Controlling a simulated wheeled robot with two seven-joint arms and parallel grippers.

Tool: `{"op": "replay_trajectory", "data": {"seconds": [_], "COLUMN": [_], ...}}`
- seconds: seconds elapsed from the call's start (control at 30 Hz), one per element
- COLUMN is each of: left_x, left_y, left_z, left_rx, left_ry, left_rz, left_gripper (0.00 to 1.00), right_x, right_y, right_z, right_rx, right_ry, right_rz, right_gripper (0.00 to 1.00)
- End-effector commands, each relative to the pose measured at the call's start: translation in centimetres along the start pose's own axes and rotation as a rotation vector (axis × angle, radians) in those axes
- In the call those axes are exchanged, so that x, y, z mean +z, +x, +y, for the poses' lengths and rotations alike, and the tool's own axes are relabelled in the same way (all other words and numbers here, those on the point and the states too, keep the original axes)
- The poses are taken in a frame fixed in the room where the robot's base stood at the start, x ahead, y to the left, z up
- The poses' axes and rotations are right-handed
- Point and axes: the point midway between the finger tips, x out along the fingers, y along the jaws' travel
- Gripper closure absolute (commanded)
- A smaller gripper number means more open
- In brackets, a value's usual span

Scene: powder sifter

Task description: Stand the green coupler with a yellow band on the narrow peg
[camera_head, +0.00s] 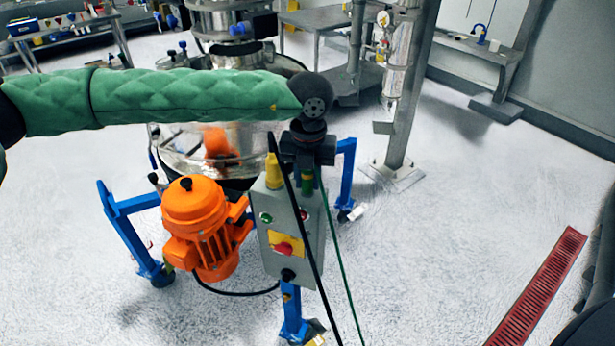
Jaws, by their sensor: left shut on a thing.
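My left gripper (308,162) points down over the right part of the top of the grey control box (290,225). It is shut on the green coupler (308,184), whose lower part shows below the fingers. The yellow band is too small to make out. The coupler is roughly upright, just above or at the box top; I cannot tell whether it touches. The narrow peg is hidden or too small to tell. A yellow piece (273,171) stands on the box top to the left. My right gripper is not in view.
An orange motor (205,225) stands left of the box. The shiny sifter drum (185,140) on blue legs (130,235) is behind. A black cable and a green cable run down past the box. A red floor grate (540,290) lies at the right; the floor between is clear.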

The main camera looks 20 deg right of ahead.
Motion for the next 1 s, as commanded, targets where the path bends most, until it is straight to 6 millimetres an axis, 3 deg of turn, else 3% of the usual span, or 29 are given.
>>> {"op": "replay_trajectory", "data": {"seconds": [0.2, 0.23, 0.33, 0.37, 0.73, 1.0], "left_x": [0.0, 0.0, 0.0, 0.0, 0.1, 0.1], "left_y": [0.3, 0.2, 0.2, 0.2, -0.3, -4.0], "left_z": [0.0, 0.0, 0.0, 0.0, 0.0, 0.0], "left_rx": [0.000, 0.000, 0.000, 0.000, 0.000, 0.000], "left_ry": [0.000, 0.000, 0.000, 0.000, 0.000, 0.000], "left_rz": [0.000, 0.000, 0.000, 0.000, -0.002, -0.002], "left_gripper": [1.00, 0.72, 0.52, 0.50, 0.50, 0.50], "right_x": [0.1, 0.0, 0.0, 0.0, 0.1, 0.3], "right_y": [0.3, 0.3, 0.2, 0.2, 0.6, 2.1], "right_z": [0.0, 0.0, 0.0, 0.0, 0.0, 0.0], "right_rx": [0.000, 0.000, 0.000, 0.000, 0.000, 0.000], "right_ry": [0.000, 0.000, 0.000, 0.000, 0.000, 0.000], "right_rz": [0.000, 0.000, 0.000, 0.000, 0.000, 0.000], "right_gripper": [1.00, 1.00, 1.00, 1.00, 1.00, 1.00]}}
